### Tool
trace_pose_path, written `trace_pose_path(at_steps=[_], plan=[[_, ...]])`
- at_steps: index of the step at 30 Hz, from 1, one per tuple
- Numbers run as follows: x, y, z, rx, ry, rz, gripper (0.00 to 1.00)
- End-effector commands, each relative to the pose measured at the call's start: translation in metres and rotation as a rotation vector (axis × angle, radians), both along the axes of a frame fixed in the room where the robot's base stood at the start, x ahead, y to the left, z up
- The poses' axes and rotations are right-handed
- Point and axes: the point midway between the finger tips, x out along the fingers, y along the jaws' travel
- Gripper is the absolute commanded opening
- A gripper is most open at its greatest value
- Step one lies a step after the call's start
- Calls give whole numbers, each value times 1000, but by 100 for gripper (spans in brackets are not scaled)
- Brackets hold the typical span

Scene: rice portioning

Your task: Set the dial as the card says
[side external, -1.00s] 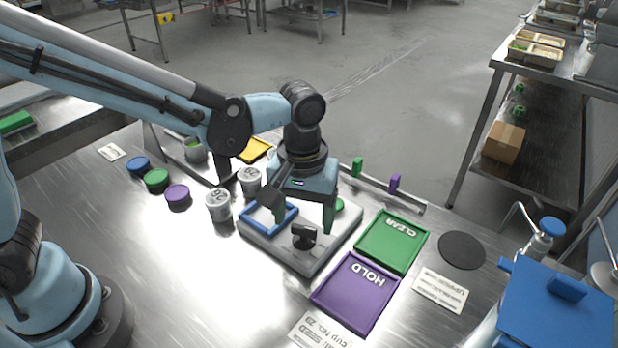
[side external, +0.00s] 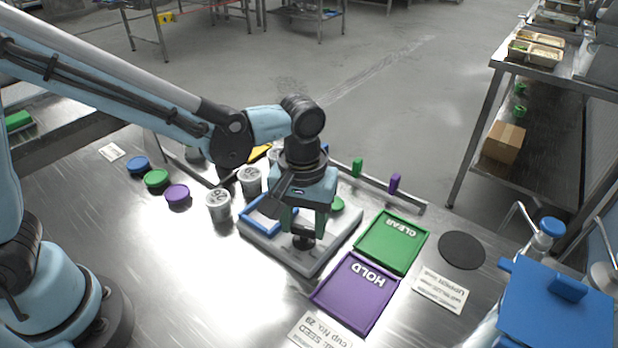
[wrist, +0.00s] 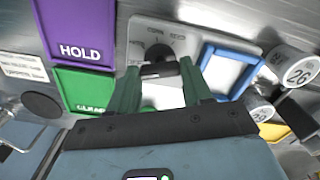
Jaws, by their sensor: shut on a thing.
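The black dial (side external: 302,243) stands on the front part of a pale grey unit (side external: 312,266). My gripper (side external: 304,230) points down over it, with its green fingers closed on the dial's knob. In the wrist view the dial (wrist: 157,53) shows between the fingertips (wrist: 159,73), with small lettering around it, partly hidden and hard to read. A white card (side external: 323,331) at the front edge appears to read "SEED" and "cup No. 29". Another white card (side external: 440,289) lies to its right; its text is too small to read surely.
Purple HOLD (side external: 347,308) and green CLEAR (side external: 382,262) trays lie to the right. Numbered cups (side external: 218,208) and coloured lids (side external: 177,195) stand left. A blue-lidded container (side external: 560,310) is front right.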

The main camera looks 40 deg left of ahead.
Motion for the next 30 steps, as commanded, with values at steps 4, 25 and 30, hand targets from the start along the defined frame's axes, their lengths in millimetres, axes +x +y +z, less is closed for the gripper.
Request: trace_pose_path(at_steps=[4, 25, 30], plan=[[0, 0, 0, 1, 0, -21, 19], [0, 0, 0, 1, 1, -544, 19], [0, 0, 0, 1, 1, -705, 19]])
